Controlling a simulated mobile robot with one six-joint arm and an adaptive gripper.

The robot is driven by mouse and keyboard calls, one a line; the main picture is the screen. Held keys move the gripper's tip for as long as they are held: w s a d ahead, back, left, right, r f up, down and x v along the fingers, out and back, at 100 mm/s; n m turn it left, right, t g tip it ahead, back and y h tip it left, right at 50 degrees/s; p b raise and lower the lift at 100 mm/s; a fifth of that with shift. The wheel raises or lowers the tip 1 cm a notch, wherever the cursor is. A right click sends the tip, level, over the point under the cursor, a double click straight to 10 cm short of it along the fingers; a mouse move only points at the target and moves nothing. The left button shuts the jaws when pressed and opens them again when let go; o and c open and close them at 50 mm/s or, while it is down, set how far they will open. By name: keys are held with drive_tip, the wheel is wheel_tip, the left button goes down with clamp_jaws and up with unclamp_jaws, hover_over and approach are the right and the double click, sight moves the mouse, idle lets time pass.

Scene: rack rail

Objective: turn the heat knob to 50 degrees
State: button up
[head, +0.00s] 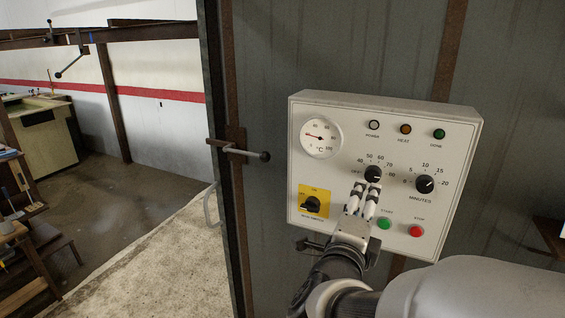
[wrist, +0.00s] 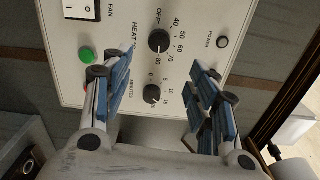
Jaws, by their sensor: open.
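The heat knob (head: 373,174) is a round black dial on the front of a white control box, with a printed scale from OFF through 40 to 80. It also shows in the wrist view (wrist: 159,40), between the lines of my two fingers. In the wrist view my gripper (wrist: 166,70) is open and empty, one finger on each side. Whether a fingertip touches the knob cannot be told.
The minutes knob (head: 425,183) is right of the heat knob. Below are a green start button (head: 384,224), a red stop button (head: 415,231) and a yellow-plated switch (head: 313,203). A dial gauge (head: 321,138) is upper left. A door handle (head: 240,151) juts out left of the box.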

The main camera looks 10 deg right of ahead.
sight(372, 177)
drive_tip(key=x, duration=1.2)
drive_tip(key=shift+w+d+b, duration=0.1)
drive_tip(key=shift+w+b, duration=0.1)
drive_tip(key=shift+b, duration=0.15)
drive_tip(key=shift+c, duration=0.5)
drive_tip(key=c, duration=1)
